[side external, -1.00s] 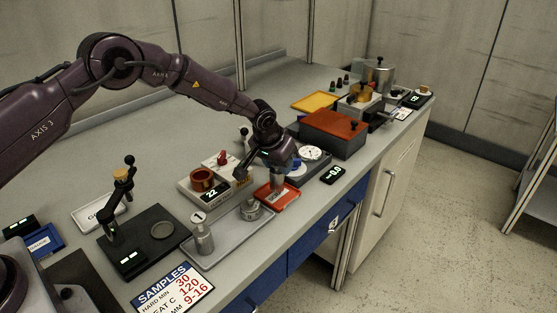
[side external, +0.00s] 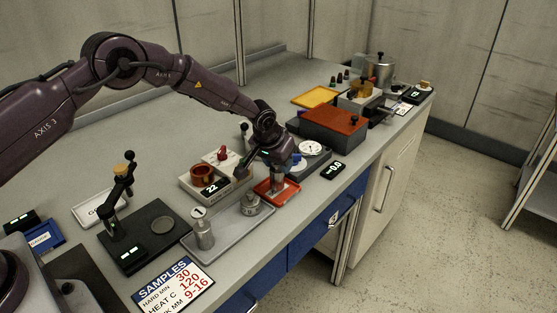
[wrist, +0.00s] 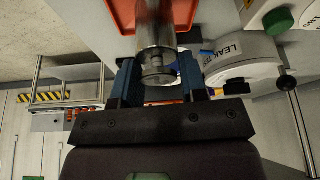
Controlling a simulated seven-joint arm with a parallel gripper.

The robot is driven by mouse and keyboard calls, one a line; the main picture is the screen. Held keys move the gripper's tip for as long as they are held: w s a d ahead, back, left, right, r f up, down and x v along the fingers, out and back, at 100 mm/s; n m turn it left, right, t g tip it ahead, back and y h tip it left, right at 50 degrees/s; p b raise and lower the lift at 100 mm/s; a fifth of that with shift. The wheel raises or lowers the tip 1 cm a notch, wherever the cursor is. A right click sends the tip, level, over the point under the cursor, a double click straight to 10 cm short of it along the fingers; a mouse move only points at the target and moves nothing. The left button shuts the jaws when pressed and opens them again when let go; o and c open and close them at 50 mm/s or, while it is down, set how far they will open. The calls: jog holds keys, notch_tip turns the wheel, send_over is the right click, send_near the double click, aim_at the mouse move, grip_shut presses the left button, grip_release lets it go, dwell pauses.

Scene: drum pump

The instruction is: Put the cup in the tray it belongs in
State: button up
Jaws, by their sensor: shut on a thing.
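The cup is a shiny metal cylinder (wrist: 154,28), seen close in the wrist view and small in the side view (side external: 277,172). My gripper (wrist: 157,78) is shut on it, with one blue finger on each side. In the side view my gripper (side external: 279,162) is at the red tray (side external: 264,193), and the cup is upright over or in that tray. I cannot tell whether its base touches the tray floor. The red tray's edge also shows behind the cup in the wrist view (wrist: 124,14).
A grey tray (side external: 226,240) with metal weights lies to the left. A box with a copper ring (side external: 203,177) stands behind it. A white dial gauge (side external: 310,148) and a rust-topped box (side external: 335,122) are to the right. A yellow tray (side external: 315,98) lies farther back.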

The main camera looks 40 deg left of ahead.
jog(key=shift+f, duration=0.5)
dwell(1.3)
jog(key=o, duration=1.4)
jog(key=shift+r, duration=3.95)
